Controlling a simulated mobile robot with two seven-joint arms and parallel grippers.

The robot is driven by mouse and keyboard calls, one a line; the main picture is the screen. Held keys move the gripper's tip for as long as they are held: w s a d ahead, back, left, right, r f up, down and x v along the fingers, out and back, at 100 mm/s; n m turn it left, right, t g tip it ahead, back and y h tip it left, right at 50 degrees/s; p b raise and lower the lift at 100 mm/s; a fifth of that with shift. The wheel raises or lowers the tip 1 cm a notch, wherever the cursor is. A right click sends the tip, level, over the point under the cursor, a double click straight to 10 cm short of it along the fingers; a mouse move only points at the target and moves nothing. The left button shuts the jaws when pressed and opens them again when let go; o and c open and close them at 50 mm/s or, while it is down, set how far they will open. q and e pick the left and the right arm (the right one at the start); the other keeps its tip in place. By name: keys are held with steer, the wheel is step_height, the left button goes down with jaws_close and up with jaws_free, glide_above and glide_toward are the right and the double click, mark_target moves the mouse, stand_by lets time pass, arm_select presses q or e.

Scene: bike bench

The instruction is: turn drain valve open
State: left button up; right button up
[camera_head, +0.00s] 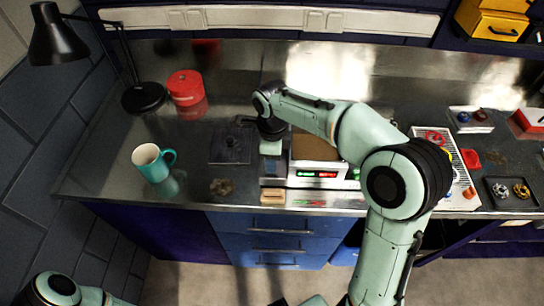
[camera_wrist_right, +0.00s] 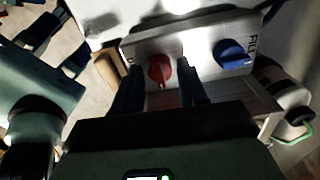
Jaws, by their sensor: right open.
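In the right wrist view, a red knob (camera_wrist_right: 160,70) sits on a pale panel (camera_wrist_right: 193,45), with a blue knob (camera_wrist_right: 233,55) to its right beside lettering that reads like "FILL". The red knob looks like the drain valve; its own label is not readable. My right gripper (camera_wrist_right: 158,78) is open, with one dark finger on each side of the red knob. Whether the fingers touch it I cannot tell. In the head view my right gripper (camera_head: 271,172) points down at the bench, and the knobs are hidden there. My left gripper is out of view; only part of that arm shows bottom left.
A box with a lit red and green display (camera_head: 318,174) stands right of my gripper. A wooden block (camera_head: 272,196) lies near the front edge. A teal mug (camera_head: 152,162), red canister (camera_head: 186,87) and black lamp (camera_head: 145,97) stand left.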

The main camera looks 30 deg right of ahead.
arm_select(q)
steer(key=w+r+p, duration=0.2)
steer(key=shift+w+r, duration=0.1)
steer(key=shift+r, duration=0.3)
arm_select(e)
step_height(320, 180, up, 13)
